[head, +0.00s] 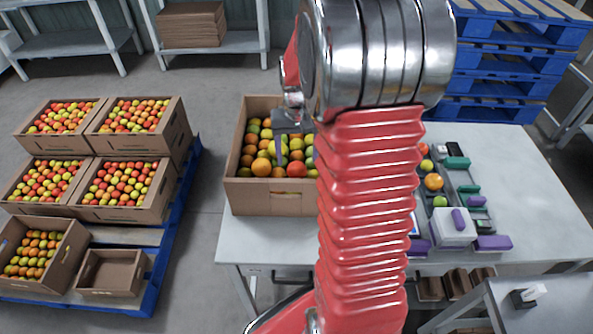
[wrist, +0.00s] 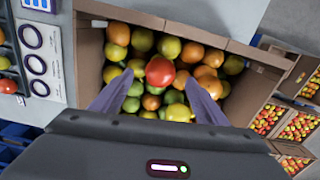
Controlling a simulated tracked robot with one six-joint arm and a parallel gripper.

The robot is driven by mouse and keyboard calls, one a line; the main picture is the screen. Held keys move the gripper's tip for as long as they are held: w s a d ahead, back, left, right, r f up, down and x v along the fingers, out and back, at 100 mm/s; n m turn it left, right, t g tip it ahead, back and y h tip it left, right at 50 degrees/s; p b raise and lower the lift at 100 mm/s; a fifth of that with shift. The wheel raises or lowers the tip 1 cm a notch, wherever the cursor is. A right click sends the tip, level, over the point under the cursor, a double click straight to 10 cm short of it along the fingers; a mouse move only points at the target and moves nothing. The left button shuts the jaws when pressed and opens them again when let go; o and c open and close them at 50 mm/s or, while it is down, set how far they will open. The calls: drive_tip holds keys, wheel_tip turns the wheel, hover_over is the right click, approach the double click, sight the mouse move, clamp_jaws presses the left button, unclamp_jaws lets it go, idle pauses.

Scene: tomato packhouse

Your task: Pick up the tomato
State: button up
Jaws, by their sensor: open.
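A red tomato (wrist: 160,71) lies on top of the mixed green, yellow and orange tomatoes in an open cardboard box (head: 270,198). In the head view the red tomato (head: 297,170) shows near the front of the box. My gripper (wrist: 155,84) is open, with its two purple fingers spread and pointing down into the box. In the wrist view the red tomato appears between and just beyond the fingertips. Nothing is held. In the head view my gripper (head: 298,154) is over the box, partly hidden by my arm, which also hides the box's right side.
The box stands on a pale table (head: 245,239). To its right are a sorter with a few tomatoes (head: 433,182) and a white block (head: 453,229) with purple parts. Cardboard boxes (head: 130,215) of tomatoes stand on a blue pallet (head: 152,296) at left. Box walls surround the fingers.

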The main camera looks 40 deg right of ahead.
sight(297, 165)
drive_tip(key=shift+w+f, duration=0.15)
drive_tip(key=shift+f, duration=2.45)
drive_tip(key=shift+c, duration=0.5)
drive_tip(key=c, duration=0.7)
drive_tip(key=shift+r, duration=0.1)
wheel_tip(297, 165, up, 10)
drive_tip(key=shift+f, duration=0.1)
